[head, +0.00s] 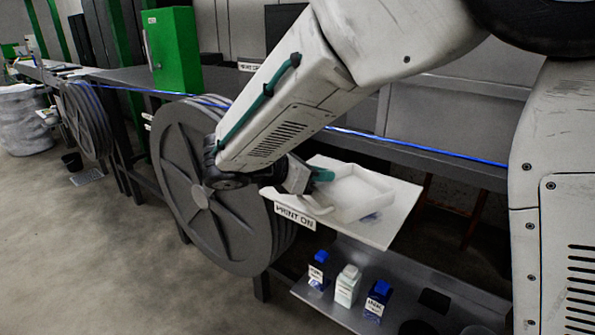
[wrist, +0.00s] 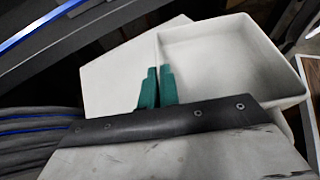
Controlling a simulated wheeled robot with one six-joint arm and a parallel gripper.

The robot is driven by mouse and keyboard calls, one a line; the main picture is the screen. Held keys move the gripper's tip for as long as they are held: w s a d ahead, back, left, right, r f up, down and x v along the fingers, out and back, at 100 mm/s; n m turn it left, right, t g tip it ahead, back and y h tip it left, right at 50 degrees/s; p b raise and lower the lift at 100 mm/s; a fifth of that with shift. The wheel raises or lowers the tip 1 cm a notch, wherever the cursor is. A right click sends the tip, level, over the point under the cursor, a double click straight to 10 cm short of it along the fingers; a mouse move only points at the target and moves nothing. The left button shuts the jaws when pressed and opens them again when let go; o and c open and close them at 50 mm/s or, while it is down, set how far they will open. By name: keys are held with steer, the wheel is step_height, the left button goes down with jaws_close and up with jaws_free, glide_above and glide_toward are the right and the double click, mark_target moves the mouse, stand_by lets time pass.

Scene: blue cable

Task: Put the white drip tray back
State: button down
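The white drip tray (head: 358,194) is a shallow, open, square box over the right part of a white board (head: 397,222) labelled PRINT ON. I cannot tell whether it rests on the board or hangs just above it. My gripper (head: 322,174) reaches in from the left, at the tray's near left wall. In the wrist view, its two teal fingers (wrist: 157,87) are close together, with the left wall of the tray (wrist: 215,52) between them. The tray looks empty. A blue stain shows on the board by the tray's lower edge.
A blue cable (head: 420,150) runs behind the board from large grey reels (head: 180,140). A green box (head: 172,50) stands at the back left.

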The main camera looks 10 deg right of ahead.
steer(key=w+a, duration=0.1)
steer(key=w, duration=0.3)
steer(key=w+a+f, duration=0.1)
steer(key=w+a, duration=0.1)
steer(key=w, duration=0.2)
steer(key=w+a, duration=0.2)
steer(key=w, duration=0.3)
steer(key=shift+w+f, duration=0.1)
steer(key=shift+f, duration=1.85)
steer(key=shift+f, duration=0.15)
steer(key=c, duration=1.6)
jaws_free()
steer(key=shift+c, duration=0.2)
steer(key=v, duration=1.2)
steer(key=shift+r, duration=0.2)
